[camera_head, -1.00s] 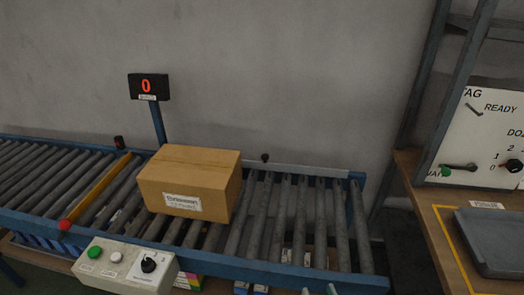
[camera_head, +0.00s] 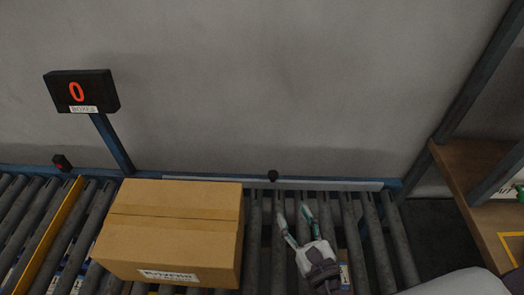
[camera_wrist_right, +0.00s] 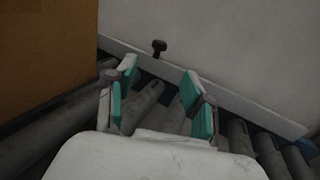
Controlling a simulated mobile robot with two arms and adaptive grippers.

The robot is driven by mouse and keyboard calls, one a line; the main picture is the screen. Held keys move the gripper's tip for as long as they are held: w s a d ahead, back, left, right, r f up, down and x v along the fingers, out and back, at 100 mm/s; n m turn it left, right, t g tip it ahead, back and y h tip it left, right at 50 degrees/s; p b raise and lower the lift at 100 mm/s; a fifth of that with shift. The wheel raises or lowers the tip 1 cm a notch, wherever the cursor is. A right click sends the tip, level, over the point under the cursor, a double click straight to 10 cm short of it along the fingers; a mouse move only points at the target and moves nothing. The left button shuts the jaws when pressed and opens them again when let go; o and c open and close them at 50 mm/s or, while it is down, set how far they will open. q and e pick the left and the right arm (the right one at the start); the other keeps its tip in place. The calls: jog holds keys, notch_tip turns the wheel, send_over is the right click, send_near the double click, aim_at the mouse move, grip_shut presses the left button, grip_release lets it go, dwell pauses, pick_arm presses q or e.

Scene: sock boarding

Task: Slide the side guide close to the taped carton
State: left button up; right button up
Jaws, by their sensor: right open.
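The taped carton (camera_head: 172,228) is a brown box with a tape strip and a white label, resting on the rollers. In the right wrist view its side (camera_wrist_right: 45,55) fills the upper left. The side guide (camera_head: 335,184) is a pale flat bar along the far edge of the conveyor with a dark knob (camera_head: 273,176). In the right wrist view the guide (camera_wrist_right: 235,100) and knob (camera_wrist_right: 159,47) lie beyond my fingers. My right gripper (camera_head: 294,217) is open and empty over the rollers, right of the carton and short of the guide. My left gripper is not in view.
A yellow bar (camera_head: 48,236) crosses the rollers left of the carton. A black counter display (camera_head: 82,91) reading 0 stands on a blue post behind. Bare rollers (camera_head: 375,235) lie right of the gripper. A wooden table (camera_head: 470,190) stands at the right.

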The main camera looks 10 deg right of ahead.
jog(key=p, duration=0.1)
send_near(275, 178)
jog(key=shift+w+r, duration=0.35)
jog(key=shift+w, duration=0.35)
jog(key=w, duration=0.3)
jog(key=w+p, duration=0.1)
jog(key=w, duration=0.2)
jog(key=w+a+p, duration=0.1)
jog(key=w, duration=0.2)
jog(key=shift+f, duration=0.2)
jog(key=shift+w+a, duration=0.1)
jog(key=shift+w, duration=0.4)
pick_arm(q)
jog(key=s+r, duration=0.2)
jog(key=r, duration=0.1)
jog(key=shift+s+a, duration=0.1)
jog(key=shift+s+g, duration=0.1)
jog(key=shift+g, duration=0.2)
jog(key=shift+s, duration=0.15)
pick_arm(e)
grip_shut()
